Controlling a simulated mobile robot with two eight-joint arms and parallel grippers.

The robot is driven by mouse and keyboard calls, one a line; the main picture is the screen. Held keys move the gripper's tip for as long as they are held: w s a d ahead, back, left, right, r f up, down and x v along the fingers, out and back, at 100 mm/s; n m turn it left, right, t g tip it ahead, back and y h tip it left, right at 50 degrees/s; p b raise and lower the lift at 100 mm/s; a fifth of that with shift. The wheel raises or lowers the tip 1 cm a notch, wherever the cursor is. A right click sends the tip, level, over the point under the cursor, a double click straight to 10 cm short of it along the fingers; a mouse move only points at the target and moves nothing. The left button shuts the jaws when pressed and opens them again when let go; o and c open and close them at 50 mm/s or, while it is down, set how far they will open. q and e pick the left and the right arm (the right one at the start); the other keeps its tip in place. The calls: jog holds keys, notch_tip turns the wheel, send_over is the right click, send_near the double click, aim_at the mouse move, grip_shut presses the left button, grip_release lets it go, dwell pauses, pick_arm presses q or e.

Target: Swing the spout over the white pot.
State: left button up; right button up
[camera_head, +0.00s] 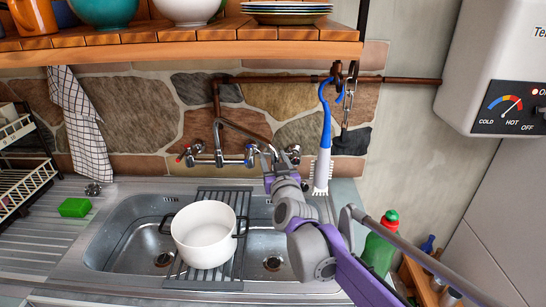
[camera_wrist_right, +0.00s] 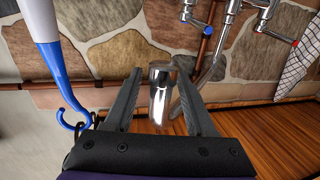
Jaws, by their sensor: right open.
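The white pot (camera_head: 204,232) with dark handles stands on a dark slatted rack across the middle of the sink. The metal spout (camera_head: 243,130) rises from the wall tap and slants to the right, its end to the right of and behind the pot. My right gripper (camera_head: 269,157) is at the spout's end, which it partly hides. In the right wrist view my right gripper (camera_wrist_right: 160,76) is open, with the shiny spout end (camera_wrist_right: 160,97) showing between its two fingers. I cannot tell whether either finger touches it. My left gripper is not in view.
A blue and white brush (camera_head: 324,150) hangs on a hook right of my right gripper. A wooden shelf (camera_head: 180,43) with crockery overhangs the tap. A green bottle (camera_head: 378,250) stands right of the sink. A green sponge (camera_head: 75,207) lies on the drainer.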

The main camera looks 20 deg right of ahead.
jog(key=shift+w, duration=0.25)
grip_shut()
dwell(1.4)
